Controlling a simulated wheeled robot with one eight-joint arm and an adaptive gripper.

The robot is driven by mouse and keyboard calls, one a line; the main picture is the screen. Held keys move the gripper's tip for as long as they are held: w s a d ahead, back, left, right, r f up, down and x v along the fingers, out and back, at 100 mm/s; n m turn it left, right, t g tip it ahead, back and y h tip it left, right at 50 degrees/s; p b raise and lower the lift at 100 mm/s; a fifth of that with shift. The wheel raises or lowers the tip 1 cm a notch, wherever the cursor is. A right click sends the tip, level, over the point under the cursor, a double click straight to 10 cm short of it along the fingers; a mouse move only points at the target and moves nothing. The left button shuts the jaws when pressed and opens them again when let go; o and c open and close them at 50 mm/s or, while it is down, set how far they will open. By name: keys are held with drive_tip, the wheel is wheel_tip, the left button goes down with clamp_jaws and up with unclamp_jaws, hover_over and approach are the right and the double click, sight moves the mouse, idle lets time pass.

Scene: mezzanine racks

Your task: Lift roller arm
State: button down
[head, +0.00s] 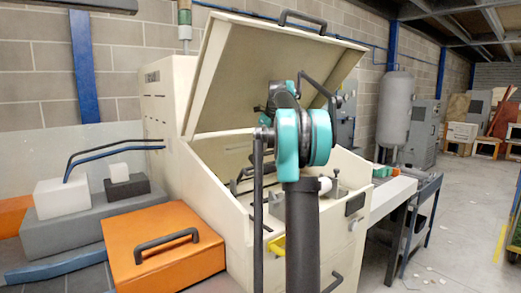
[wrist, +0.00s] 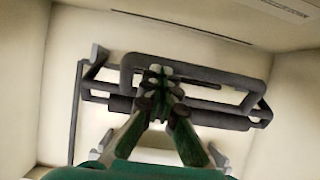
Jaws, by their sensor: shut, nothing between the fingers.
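The roller arm (wrist: 215,70) looks like a dark grey tubular frame with a raised loop and a long crossbar, inside the cream machine's cavity in the wrist view. My gripper (wrist: 159,72) is shut and empty, its fingertips overlapping the middle of the frame in that view. I cannot tell whether the tips touch it. In the head view my arm reaches over the front of the cream machine (head: 205,165), and my gripper is hidden behind my own links. Dark bars (head: 239,180) show partly inside the machine there.
The machine's lid (head: 255,75) stands open above my arm, with a dark handle on top. An orange box (head: 165,250) with a black handle sits at the front left. A grey tank (head: 395,108) stands behind to the right. Open floor lies at the right.

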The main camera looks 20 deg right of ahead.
drive_tip(key=s+d+r, duration=0.1)
drive_tip(key=s+d, duration=0.1)
drive_tip(key=s, duration=0.4)
drive_tip(key=s+d+r, duration=0.1)
drive_tip(key=s+d, duration=0.1)
drive_tip(key=s, duration=0.4)
drive_tip(key=shift+s+d+r, duration=0.25)
drive_tip(key=shift+s+r, duration=0.05)
drive_tip(key=shift+r, duration=0.05)
